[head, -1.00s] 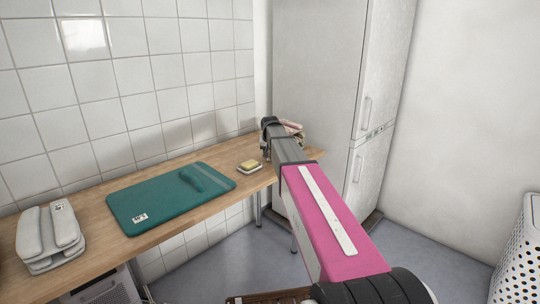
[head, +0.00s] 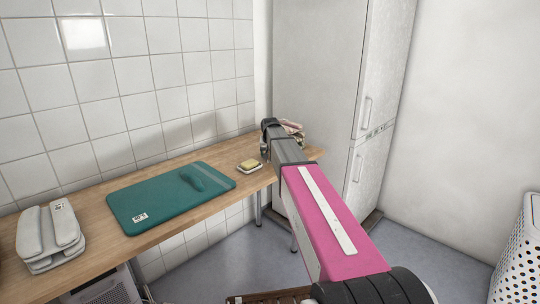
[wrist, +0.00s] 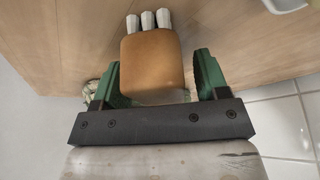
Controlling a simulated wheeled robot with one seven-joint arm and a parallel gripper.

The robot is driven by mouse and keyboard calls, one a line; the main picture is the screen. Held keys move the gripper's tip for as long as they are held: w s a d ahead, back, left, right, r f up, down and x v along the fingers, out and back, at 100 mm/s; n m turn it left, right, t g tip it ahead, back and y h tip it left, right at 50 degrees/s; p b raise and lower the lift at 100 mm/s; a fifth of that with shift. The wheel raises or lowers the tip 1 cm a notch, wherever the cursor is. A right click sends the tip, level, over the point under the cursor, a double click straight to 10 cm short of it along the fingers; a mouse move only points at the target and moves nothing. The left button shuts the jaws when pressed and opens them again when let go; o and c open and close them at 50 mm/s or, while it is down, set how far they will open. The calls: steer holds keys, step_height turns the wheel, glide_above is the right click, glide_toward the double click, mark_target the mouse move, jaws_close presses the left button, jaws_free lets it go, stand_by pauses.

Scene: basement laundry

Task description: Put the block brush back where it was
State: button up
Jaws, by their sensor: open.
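A brown block with rounded edges and three white tufts at one end, which looks like the block brush (wrist: 152,62), lies between my fingers in the wrist view. My gripper (wrist: 154,82) has green fingers, one on each side of the block, spread with visible gaps. The wooden counter (wrist: 55,45) is behind the block; I cannot tell whether the block rests on it. In the head view my gripper's fingers and the block are hidden behind my arm at the counter's far right end.
A soap dish with yellow soap (head: 249,166) is left of my arm. A teal mat (head: 150,205) bears a teal object (head: 205,179). A pinkish cloth-like thing (head: 294,130) shows beyond my wrist. A tall fridge (head: 318,75) stands behind.

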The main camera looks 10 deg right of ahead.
steer(key=v, duration=1.1)
steer(key=shift+s+r, duration=0.1)
steer(key=shift+r, duration=0.2)
